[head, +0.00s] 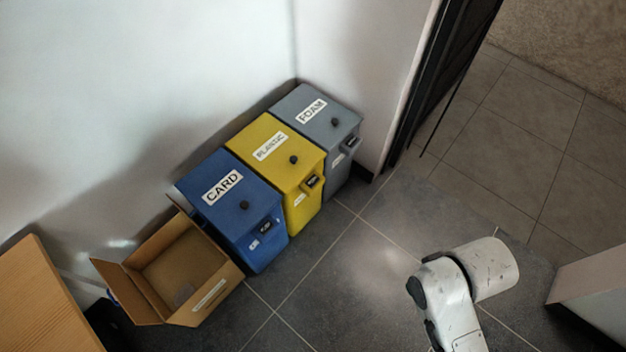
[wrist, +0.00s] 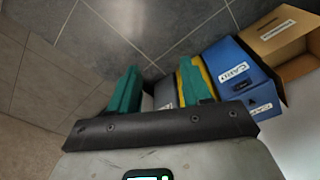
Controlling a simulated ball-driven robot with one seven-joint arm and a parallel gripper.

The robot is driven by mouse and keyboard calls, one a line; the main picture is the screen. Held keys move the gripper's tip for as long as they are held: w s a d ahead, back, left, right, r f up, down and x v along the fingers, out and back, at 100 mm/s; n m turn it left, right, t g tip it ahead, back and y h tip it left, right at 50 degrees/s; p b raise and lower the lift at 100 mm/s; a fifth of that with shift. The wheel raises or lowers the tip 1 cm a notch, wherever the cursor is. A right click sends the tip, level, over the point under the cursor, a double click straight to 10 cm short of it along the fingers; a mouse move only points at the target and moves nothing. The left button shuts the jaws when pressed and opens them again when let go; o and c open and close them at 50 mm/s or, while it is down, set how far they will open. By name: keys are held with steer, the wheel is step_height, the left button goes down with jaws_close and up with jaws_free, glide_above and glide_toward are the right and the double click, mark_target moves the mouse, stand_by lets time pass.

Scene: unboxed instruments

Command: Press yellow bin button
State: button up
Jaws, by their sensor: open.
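The yellow bin (head: 262,139), labelled PLASTIC, stands between a blue bin and a grey bin. A round black button (head: 294,159) sits on its lid near the front edge. A small dark part (head: 313,182) is on the front just below. My gripper (wrist: 158,76) is open and empty in the wrist view, its two teal fingers apart. The yellow bin shows there only as a strip (wrist: 208,78), mostly hidden behind the right finger, and its button is not visible. In the head view my arm is at the lower right, apart from the bins; the fingers are not visible.
The blue CARD bin (head: 228,190) and grey FOAM bin (head: 335,117) flank the yellow bin against the wall. An open cardboard box (head: 188,265) is left of the blue bin. A wooden surface (head: 45,300) is at lower left. The tiled floor (head: 345,265) before the bins is clear.

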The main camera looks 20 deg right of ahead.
jaws_close()
stand_by(1.4)
